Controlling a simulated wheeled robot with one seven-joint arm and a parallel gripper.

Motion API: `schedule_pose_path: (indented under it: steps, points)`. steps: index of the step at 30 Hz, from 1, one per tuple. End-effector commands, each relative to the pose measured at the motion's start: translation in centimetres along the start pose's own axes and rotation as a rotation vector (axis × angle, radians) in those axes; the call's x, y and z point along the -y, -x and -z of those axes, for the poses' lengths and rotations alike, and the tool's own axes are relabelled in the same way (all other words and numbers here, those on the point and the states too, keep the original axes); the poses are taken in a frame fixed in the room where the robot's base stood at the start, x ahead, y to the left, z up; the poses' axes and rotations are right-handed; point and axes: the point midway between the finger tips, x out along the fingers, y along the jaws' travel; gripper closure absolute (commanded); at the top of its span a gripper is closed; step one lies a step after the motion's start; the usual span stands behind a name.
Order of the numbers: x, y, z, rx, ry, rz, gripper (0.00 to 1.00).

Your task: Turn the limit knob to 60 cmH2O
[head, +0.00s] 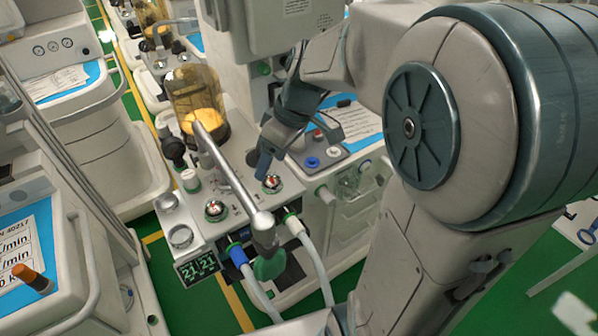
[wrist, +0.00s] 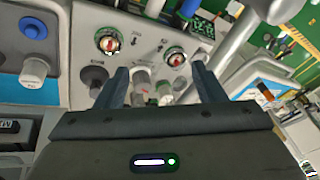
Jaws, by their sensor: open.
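My gripper (wrist: 160,67) is open and empty, with its two dark fingers spread over the control panel in the wrist view. Between the fingers, apart from them, stand a pale knob (wrist: 141,77) and a white knob with a green ring (wrist: 163,92). In the head view a white knob with a green band (head: 190,180) stands near the panel's left edge, left of my gripper. I cannot tell which knob is the limit knob, and no scale marks or pointer are readable.
Two round gauges with red marks (head: 215,208) (head: 272,182) sit on the panel. A glass bellows dome (head: 197,100), a slanted metal tube (head: 225,165) and a small screen (head: 198,267) are close by. Hoses (head: 315,262) hang in front. Another cart (head: 85,130) stands left.

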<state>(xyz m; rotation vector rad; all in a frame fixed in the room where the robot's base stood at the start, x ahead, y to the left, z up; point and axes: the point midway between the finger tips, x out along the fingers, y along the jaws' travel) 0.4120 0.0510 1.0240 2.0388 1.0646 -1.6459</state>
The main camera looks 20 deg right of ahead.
Motion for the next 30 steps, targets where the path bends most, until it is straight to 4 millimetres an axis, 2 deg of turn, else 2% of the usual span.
schedule_pose_path:
  steps: [9,18,30]
  points:
    - [2.1,1.7,-3.2,0.038,-0.209,-0.115,0.37]
    - [3.5,2.7,-5.8,0.041,-0.383,-0.213,0.37]
    - [3.8,3.0,-6.8,0.036,-0.451,-0.249,0.37]
